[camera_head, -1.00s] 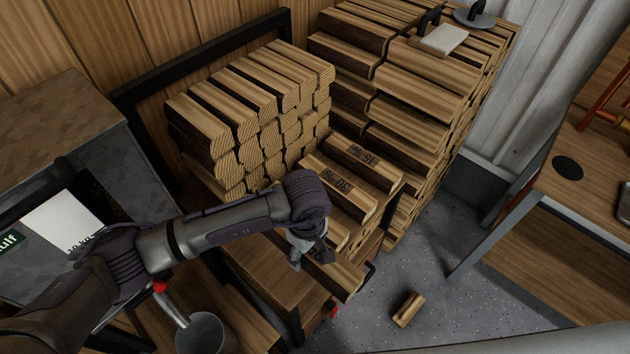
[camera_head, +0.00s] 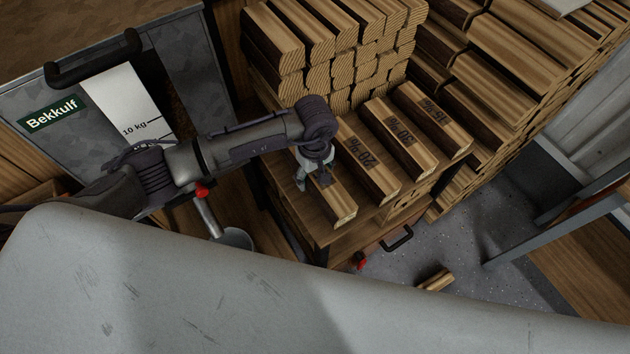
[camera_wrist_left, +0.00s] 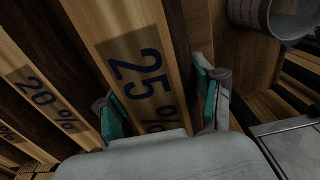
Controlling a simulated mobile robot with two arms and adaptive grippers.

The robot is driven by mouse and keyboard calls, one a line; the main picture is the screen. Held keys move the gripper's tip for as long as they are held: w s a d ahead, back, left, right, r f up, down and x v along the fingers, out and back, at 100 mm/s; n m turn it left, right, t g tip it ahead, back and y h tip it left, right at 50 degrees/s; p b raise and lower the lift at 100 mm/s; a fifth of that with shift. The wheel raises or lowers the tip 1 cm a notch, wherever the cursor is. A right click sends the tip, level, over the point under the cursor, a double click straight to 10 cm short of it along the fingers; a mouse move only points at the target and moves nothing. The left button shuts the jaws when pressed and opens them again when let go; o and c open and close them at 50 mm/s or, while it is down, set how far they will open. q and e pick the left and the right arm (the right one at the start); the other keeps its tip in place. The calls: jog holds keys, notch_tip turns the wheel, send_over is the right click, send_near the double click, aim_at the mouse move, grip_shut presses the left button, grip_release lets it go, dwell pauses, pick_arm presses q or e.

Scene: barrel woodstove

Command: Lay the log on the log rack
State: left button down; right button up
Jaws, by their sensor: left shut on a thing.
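A split log marked 25 % (camera_head: 338,205) lies under my left gripper (camera_head: 316,180), its pale end facing the front. In the left wrist view the gripper (camera_wrist_left: 160,95) has one teal-padded finger on each side of the log (camera_wrist_left: 122,40), shut on it near its label. The log lies beside the log marked 20 % (camera_head: 368,165), in line with it. It looks level with the wooden top (camera_head: 300,215); whether it bears on it I cannot tell. A stack of logs (camera_head: 335,70) stands behind; which part is the log rack is unclear. My right gripper is not in view.
Logs marked 30 % (camera_head: 403,140) and 15 % (camera_head: 435,117) lie to the right. A bigger log pile (camera_head: 520,70) stands at the back right. A metal bucket (camera_wrist_left: 285,18) is close by. A small log piece (camera_head: 435,280) lies on the floor.

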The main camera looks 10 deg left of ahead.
pick_arm(q)
jog(key=shift+f+b, duration=0.45)
jog(key=shift+f, duration=0.85)
jog(key=shift+f, duration=0.1)
jog(key=shift+c, duration=0.8)
grip_release()
jog(key=shift+f, duration=0.1)
notch_tip(320, 180, up, 12)
jog(key=shift+r, duration=0.2)
